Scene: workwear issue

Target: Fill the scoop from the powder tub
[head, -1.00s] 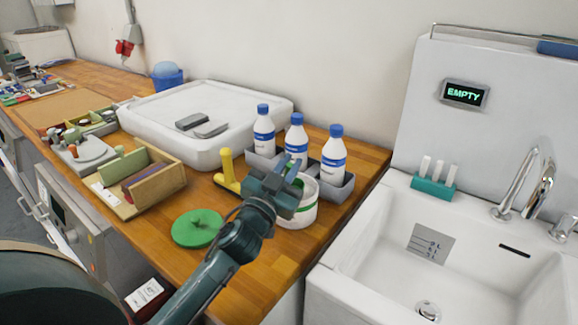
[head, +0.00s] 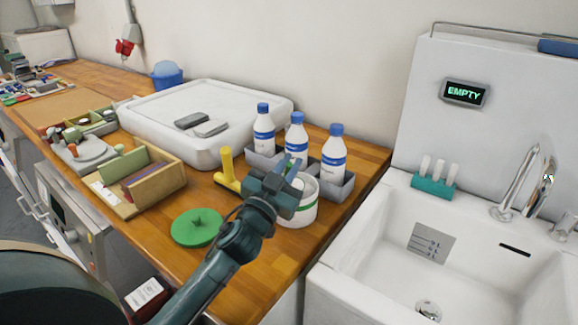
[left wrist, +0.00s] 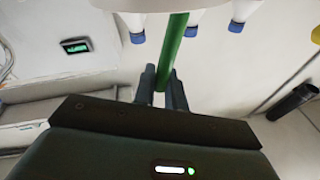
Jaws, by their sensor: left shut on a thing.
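The powder tub (head: 300,215) is white with a green band and stands near the counter's right edge, in front of the bottles. My left gripper (head: 291,165) is over its near left side and covers part of its mouth. In the left wrist view my left gripper (left wrist: 163,85) is shut on a slim green handle (left wrist: 176,45), which I take to be the scoop's. The handle runs up out of the fingers to a pale shape at the top edge. The scoop's bowl and the powder level cannot be made out. My right gripper is not in view.
A green lid (head: 197,228) lies flat on the counter, left of my arm. Several blue-capped bottles (head: 297,140) stand in a grey rack (head: 343,190). A wooden box (head: 155,185) is at left; a sink (head: 340,285) at right.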

